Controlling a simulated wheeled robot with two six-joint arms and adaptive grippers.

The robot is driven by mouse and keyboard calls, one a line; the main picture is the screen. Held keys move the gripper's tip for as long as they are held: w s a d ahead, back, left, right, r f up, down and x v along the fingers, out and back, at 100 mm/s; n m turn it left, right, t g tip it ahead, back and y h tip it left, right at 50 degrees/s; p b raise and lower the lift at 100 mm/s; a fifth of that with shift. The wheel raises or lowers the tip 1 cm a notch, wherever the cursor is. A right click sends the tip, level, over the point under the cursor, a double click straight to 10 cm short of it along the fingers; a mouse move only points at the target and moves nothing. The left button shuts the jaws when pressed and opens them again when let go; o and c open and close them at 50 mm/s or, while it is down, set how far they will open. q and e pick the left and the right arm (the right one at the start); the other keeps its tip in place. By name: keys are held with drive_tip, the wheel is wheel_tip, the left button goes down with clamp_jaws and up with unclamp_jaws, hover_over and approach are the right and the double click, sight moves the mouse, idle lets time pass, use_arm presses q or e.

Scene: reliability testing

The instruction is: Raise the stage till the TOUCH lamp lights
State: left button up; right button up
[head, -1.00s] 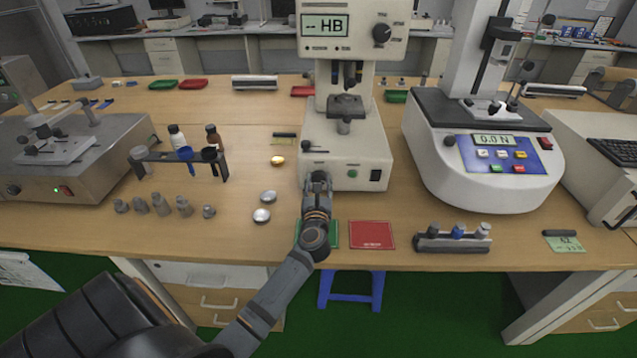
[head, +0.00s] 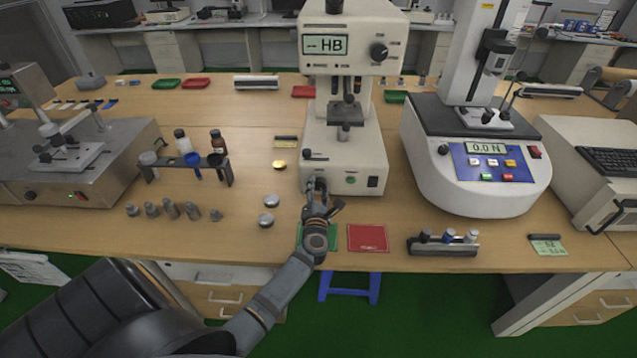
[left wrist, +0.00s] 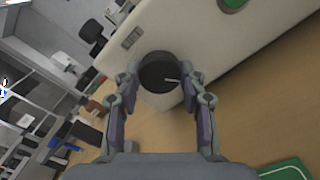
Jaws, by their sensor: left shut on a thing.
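The hardness tester (head: 343,150) is a cream machine with a screen reading "-- HB". Its dark stage (head: 345,117) sits on a screw below the objective turret, with a visible gap between them. My left gripper (head: 318,187) is at the low front of the tester's base. In the left wrist view its fingers (left wrist: 160,95) stand on either side of a round black knob (left wrist: 158,72) with a white pointer mark, and are shut on it. In the head view the gripper mostly hides the knob. I cannot make out a lit TOUCH lamp. My right gripper is out of view.
A green button (head: 351,180) and a black switch (head: 372,182) are right of the knob. A red mat (head: 368,238) and a partly covered green mat (head: 303,232) lie in front. Metal discs (head: 266,220) lie to the left, a force tester (head: 475,185) stands to the right.

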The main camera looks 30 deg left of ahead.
use_arm(q)
drive_tip(key=m+p, duration=0.1)
drive_tip(key=m, duration=0.1)
drive_tip(key=m+p, duration=0.1)
drive_tip(key=m, duration=0.1)
drive_tip(key=m+p, duration=0.1)
drive_tip(key=p, duration=0.1)
drive_tip(key=shift+r+m, duration=0.25)
drive_tip(key=shift+m, duration=0.15)
drive_tip(key=m+p, duration=0.2)
drive_tip(key=m, duration=0.1)
drive_tip(key=shift+f+m+p, duration=0.15)
drive_tip(key=shift+m+p, duration=0.5)
drive_tip(key=shift+m, duration=0.55)
drive_tip(key=o, duration=1.1)
drive_tip(key=shift+o, duration=0.2)
drive_tip(key=shift+s, duration=0.1)
drive_tip(key=v, duration=1.2)
